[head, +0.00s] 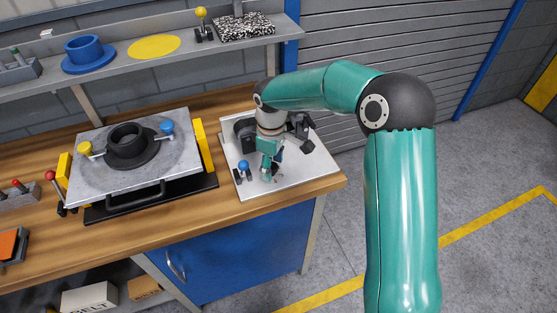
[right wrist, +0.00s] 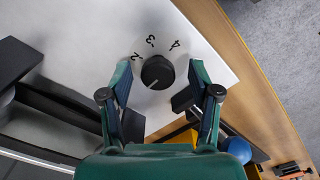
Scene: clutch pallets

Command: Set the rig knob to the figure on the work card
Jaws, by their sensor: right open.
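The rig knob (right wrist: 157,73) is a round black dial on a white plate (right wrist: 215,35). Figures 2, 3 and 4 are printed beside it in the right wrist view. A pale mark on the knob points to the lower left of that view, away from these figures. My right gripper (right wrist: 160,70) is open, with one finger on each side of the knob and a gap visible at both sides. In the head view, my right gripper (head: 268,174) is over the rig's white plate (head: 308,178) and largely hides the knob. I cannot make out a work card. My left gripper is out of view.
A blue ball-topped lever (head: 243,165) stands on the plate left of my right gripper; its blue ball shows in the right wrist view (right wrist: 237,149). A grey metal plate (head: 95,185) with a black ring (head: 126,142) is further left. The wooden bench's edge is near.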

